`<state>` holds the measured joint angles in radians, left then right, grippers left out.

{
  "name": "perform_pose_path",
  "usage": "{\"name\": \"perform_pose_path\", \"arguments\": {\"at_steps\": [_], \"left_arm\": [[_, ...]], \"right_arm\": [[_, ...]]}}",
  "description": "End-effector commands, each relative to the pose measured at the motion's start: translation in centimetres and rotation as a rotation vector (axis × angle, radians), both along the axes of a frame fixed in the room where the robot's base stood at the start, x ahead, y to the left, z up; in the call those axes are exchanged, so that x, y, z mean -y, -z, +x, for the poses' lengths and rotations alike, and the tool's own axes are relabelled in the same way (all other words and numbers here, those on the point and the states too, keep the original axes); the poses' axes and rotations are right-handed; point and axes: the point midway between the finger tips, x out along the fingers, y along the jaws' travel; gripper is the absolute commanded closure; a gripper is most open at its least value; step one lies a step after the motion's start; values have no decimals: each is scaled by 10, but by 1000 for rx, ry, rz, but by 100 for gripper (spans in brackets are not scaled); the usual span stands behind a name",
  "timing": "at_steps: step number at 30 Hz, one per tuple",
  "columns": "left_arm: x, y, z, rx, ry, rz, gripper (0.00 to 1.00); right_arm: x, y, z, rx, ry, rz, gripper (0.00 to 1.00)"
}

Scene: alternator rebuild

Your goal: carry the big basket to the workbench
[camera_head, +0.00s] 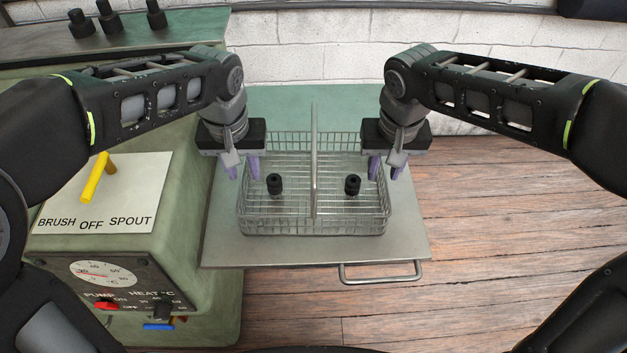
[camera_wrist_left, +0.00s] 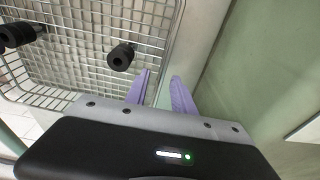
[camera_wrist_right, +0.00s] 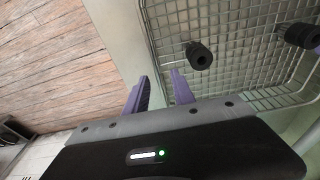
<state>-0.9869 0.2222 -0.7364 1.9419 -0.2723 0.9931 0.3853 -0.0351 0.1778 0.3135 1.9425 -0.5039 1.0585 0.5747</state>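The big basket (camera_head: 315,226) is a rectangular wire basket with a tall bar across its middle. It sits upright on a metal shelf (camera_head: 225,250) and holds two black cylindrical parts (camera_head: 275,185) (camera_head: 352,185). My left gripper (camera_head: 244,170) is open at the basket's left wall; in the left wrist view its purple fingers (camera_wrist_left: 160,95) stand apart on either side of the rim. My right gripper (camera_head: 385,170) is open at the right wall; in the right wrist view its fingers (camera_wrist_right: 160,95) also stand apart around the rim. Contact with the wire cannot be told.
A green machine (camera_head: 200,290) with a yellow lever (camera_head: 95,178), a dial and switches stands at the left. Several black parts (camera_head: 110,20) stand on a green surface at the back left. The shelf has a front handle (camera_head: 380,278). Wooden floor (camera_head: 500,230) at the right is clear.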

Motion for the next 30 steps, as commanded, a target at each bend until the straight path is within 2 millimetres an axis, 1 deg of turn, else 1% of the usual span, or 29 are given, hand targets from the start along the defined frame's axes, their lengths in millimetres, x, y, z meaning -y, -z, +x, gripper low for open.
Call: {"name": "perform_pose_path", "arguments": {"at_steps": [3, 11, 22, 30], "left_arm": [[0, 5, 1, 0, -1, 0, 70], [0, 6, 1, 1, 0, -1, 70], [0, 6, 1, 1, 0, -1, 100], [0, 6, 1, 1, -1, -1, 100]], "right_arm": [[0, 6, 1, -1, 0, 0, 70], [0, 6, 1, 0, 0, 0, 70], [0, 6, 1, 0, 0, 0, 100], [0, 6, 1, 0, 0, 0, 100]]}}
